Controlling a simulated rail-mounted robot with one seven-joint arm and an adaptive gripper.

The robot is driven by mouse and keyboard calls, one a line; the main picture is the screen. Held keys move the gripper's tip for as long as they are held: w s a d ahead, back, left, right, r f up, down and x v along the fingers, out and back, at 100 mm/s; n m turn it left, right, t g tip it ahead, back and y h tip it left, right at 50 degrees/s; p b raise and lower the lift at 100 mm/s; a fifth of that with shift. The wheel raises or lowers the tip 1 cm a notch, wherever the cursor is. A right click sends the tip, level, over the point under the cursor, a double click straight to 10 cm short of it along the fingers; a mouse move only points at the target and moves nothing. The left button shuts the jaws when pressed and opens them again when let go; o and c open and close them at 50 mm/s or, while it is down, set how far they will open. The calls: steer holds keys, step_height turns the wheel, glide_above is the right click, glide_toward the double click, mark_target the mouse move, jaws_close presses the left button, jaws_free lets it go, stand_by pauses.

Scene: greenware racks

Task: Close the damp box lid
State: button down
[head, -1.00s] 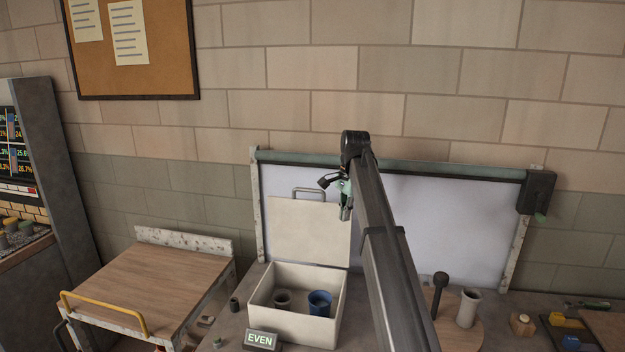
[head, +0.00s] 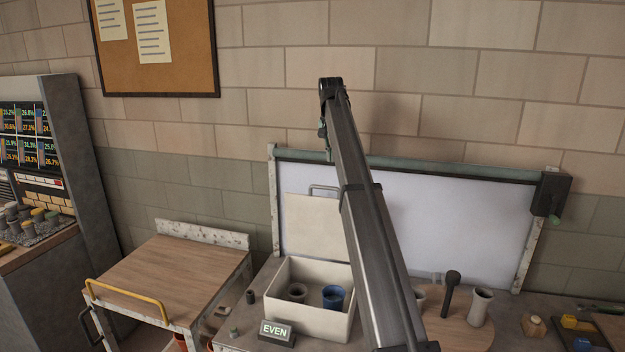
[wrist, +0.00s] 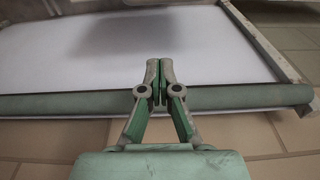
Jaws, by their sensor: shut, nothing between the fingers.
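The damp box (head: 320,322) is a cream open-topped box on the bench. Its lid (head: 310,225) stands upright at the back, open, with a grey handle (head: 325,188) on its top edge. My arm hides the lid's right part. A grey pot (head: 297,292) and a blue pot (head: 333,297) stand in the box. In the wrist view my gripper (wrist: 160,64) is shut and empty, with the white panel and its green roller beyond the fingers. In the head view my arm rises above the lid and the fingers are mostly hidden.
The white panel (head: 455,225) with a green top roller stands behind the box. An "EVEN" sign (head: 277,332) is at the box's front left. A wooden-topped cart (head: 165,275) stands left. A dark tool (head: 450,292) and a pale vase (head: 480,306) stand to the right.

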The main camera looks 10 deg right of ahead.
step_height(320, 180, down, 9)
steer(key=s+p, duration=0.2)
steer(key=p, duration=0.3)
steer(key=shift+a+p, duration=0.3)
steer(key=shift+a, duration=0.15)
steer(key=shift+s, duration=0.1)
